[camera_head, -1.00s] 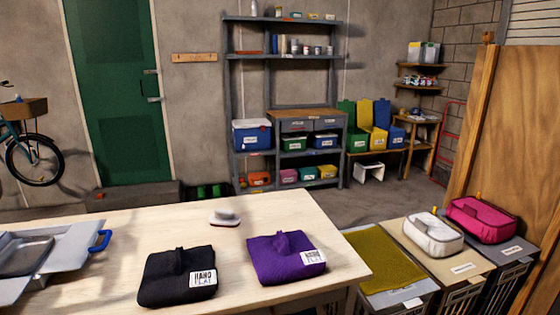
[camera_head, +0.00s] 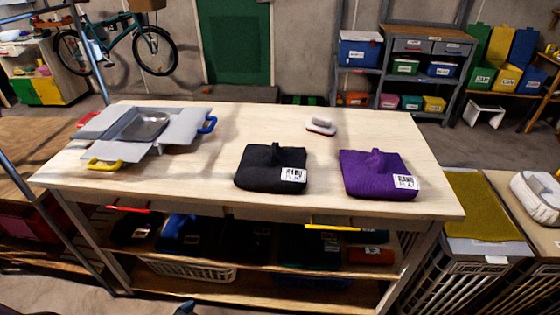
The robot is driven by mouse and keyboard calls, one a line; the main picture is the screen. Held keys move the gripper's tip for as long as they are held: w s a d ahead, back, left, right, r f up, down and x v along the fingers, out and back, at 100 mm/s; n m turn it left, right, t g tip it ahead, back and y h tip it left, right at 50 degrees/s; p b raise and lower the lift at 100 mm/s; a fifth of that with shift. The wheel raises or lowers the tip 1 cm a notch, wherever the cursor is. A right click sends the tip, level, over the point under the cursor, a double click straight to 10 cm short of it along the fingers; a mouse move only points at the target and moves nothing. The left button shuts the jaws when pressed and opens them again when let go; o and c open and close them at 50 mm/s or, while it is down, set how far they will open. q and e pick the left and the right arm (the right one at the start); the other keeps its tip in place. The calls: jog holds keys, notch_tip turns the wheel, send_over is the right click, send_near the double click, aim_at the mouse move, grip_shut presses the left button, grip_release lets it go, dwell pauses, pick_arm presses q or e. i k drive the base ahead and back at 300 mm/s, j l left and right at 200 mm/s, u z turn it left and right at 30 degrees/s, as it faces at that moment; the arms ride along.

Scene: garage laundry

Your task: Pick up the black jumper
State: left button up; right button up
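The black jumper (camera_head: 262,168) lies folded on the light wooden table (camera_head: 230,135), right of the table's middle and near its front edge. A white label with black print is on its right front corner. A folded purple garment (camera_head: 378,172) with a similar label lies to its right, a clear gap apart. Neither of my grippers can be made out in the head view. A small dark shape at the bottom edge is too cut off to identify.
A grey folding board (camera_head: 147,125) with coloured handles lies on the table's left. A white-topped brush (camera_head: 321,125) stands behind the garments. A lower shelf (camera_head: 250,258) holds dark items and baskets. Lidded hampers (camera_head: 482,205) stand to the right. Clear tabletop surrounds the jumper.

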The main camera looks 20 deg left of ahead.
aim_at(264, 167)
jog(key=i+l+u, duration=0.2)
jog(key=i+l, duration=0.3)
jog(key=u, duration=1.45)
